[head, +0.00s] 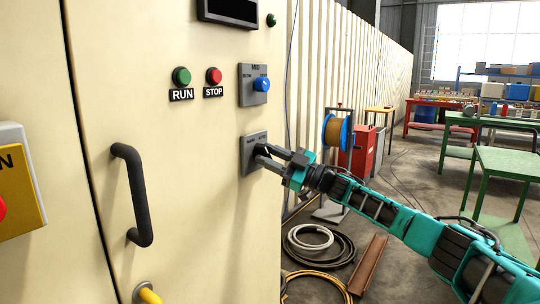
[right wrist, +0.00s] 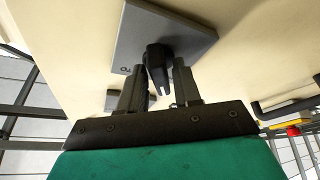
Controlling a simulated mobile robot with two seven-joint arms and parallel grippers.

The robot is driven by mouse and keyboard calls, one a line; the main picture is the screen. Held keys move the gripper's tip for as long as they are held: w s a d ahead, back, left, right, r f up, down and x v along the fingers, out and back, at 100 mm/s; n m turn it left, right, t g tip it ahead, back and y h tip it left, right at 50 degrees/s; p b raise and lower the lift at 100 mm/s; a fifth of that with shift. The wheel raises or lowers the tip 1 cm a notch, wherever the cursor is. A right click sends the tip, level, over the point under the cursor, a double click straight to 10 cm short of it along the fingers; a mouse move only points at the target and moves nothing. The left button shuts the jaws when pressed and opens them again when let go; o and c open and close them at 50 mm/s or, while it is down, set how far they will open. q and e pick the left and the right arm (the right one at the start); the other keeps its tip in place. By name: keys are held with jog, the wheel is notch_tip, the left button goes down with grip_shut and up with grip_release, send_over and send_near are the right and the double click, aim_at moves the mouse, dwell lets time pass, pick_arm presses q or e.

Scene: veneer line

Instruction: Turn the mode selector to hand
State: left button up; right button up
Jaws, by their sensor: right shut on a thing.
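The mode selector's grey plate (head: 247,160) is on the cream cabinet front, below the plate with the blue knob. My right gripper (head: 262,154) reaches it from the right, its fingers at the plate. In the right wrist view the black selector knob (right wrist: 157,62) stands on the grey plate (right wrist: 185,38) with a pale pointer line. The right gripper (right wrist: 160,90) has one finger on each side of the knob and is shut on it. The plate's lettering is mostly hidden or too small to read. My left gripper is not in view.
Above the selector are a blue knob (head: 262,84) on its plate, a green RUN button (head: 181,76) and a red STOP button (head: 214,76). A black door handle (head: 137,195) sticks out at the left. Coiled hoses (head: 320,248) lie on the floor at right.

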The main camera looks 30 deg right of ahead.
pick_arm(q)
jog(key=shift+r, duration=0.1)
pick_arm(e)
jog(key=shift+n+g+y, duration=0.4)
jog(key=shift+n+g, duration=0.1)
jog(key=shift+n, duration=0.9)
jog(key=o, duration=0.8)
jog(key=shift+c, duration=0.2)
pick_arm(q)
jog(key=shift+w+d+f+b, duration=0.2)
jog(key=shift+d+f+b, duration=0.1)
jog(key=shift+b, duration=0.35)
pick_arm(e)
jog(key=v, duration=1.2)
jog(key=shift+s+d, duration=0.25)
jog(key=shift+s, duration=0.1)
